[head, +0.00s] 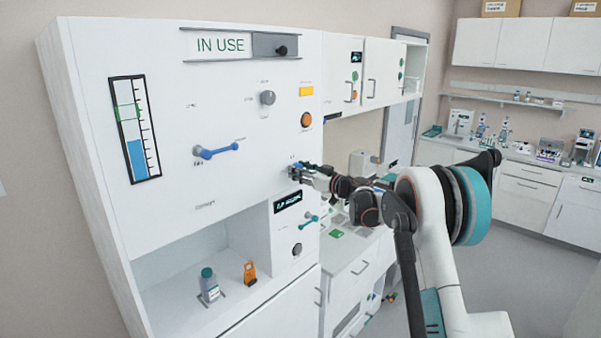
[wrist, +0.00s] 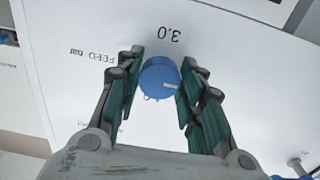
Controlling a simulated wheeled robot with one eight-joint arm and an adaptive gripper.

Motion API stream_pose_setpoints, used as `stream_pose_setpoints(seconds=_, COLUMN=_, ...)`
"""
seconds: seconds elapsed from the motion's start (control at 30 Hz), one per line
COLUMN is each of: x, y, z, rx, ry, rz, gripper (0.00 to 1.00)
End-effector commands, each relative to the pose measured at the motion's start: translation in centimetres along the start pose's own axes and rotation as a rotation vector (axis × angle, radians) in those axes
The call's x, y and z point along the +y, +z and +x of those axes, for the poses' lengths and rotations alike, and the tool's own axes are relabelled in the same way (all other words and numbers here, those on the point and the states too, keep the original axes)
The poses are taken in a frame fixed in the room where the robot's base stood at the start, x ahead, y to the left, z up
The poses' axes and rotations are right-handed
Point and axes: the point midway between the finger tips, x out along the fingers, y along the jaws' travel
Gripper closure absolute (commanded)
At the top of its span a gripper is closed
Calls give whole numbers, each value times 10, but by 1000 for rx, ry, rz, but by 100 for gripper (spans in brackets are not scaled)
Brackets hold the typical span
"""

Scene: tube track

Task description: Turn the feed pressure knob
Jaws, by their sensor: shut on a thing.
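The feed pressure knob (wrist: 159,77) is round and blue with a pale pointer mark. It sits on the white panel (wrist: 90,30) in the wrist view, near the upside-down labels "3.0" and "FEED bar". My gripper (wrist: 160,80) has one finger on each side of the knob and is shut on it. In the head view my gripper (head: 295,173) is at the right part of the white cabinet front, above a small dark display (head: 288,201). The knob is mostly hidden behind my gripper there.
A blue lever handle (head: 217,152), a grey knob (head: 267,98) and an orange button (head: 306,119) are on the same panel. A level gauge (head: 134,130) is at the left. A bottle (head: 209,285) and an orange object (head: 250,272) stand in the niche below.

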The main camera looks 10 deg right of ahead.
Motion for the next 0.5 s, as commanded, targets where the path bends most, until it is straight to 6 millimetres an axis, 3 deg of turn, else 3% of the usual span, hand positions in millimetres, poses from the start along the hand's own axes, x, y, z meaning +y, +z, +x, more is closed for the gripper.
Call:
stream_pose_setpoints(seconds=0.27, x=0, y=1, z=0, rx=0, ry=0, rz=35, gripper=89)
stream_pose_setpoints(seconds=0.5, x=0, y=3, z=0, rx=0, ry=1, rz=168, gripper=89)
